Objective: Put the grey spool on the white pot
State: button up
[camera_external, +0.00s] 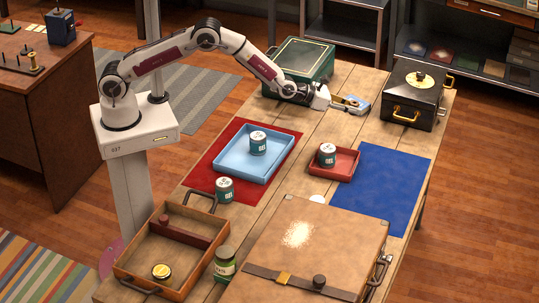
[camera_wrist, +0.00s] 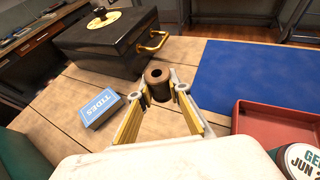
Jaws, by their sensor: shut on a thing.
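My gripper (camera_external: 348,103) is over the far part of the table, left of the black case. In the wrist view my gripper (camera_wrist: 157,90) is shut on a dark brownish-grey spool (camera_wrist: 158,85), upright with a hole in its top. The spool is too small to make out in the external view. I cannot make out a white pot for sure; a small white round thing (camera_external: 318,198) shows at the suitcase's far edge, mostly hidden.
A blue box marked TIDES (camera_wrist: 100,108) lies left of my gripper. The black case (camera_external: 413,95) stands beyond. A red tray (camera_external: 346,165) and a pale blue tray (camera_external: 226,160) hold tins. The blue mat (camera_external: 395,180) is bare. The suitcase (camera_external: 330,235) fills the near right.

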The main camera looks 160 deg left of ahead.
notch_tip(320, 180, up, 5)
jog(key=m+t+h, duration=0.2)
jog(key=m+t, duration=0.2)
send_over(315, 199)
jog(key=shift+w+r, duration=0.1)
jog(key=shift+r, duration=0.05)
jog(key=shift+f, duration=3.15)
jog(key=shift+f, duration=0.15)
